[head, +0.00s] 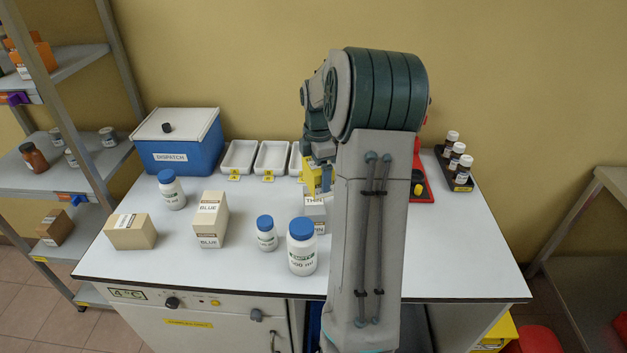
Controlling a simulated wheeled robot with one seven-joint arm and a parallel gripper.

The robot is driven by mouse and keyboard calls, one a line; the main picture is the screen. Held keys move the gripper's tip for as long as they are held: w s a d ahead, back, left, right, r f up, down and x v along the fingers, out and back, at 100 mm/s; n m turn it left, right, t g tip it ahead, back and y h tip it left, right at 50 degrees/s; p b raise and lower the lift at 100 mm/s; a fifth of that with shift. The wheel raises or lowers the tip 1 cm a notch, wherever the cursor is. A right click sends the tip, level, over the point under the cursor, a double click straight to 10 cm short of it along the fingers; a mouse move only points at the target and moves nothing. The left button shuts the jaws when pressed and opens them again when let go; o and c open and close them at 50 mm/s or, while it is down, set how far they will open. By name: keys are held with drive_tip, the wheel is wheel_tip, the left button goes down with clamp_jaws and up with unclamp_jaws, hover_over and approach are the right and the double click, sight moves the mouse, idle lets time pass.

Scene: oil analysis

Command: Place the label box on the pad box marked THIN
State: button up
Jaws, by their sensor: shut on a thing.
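A yellow box (311,176), which looks like the label box, is just above or behind the THIN box. My gripper (324,178) is shut on this yellow box; its fingers are small and partly hidden by my arm. I cannot tell whether the yellow box touches the top of the THIN box.
White bottles with blue caps (302,247) (266,233) stand close by in front and left. A beige box marked BLUE (210,220), another beige box (130,232), and a blue DISPATCH bin (180,143) are further left. White trays (239,157) and dark bottles (456,160) stand behind.

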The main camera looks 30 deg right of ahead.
drive_tip(key=shift+w+a+f, duration=0.35)
drive_tip(key=shift+a+f, duration=0.05)
drive_tip(key=shift+a, duration=0.05)
drive_tip(key=shift+f+p, duration=0.55)
drive_tip(key=shift+f, duration=1.35)
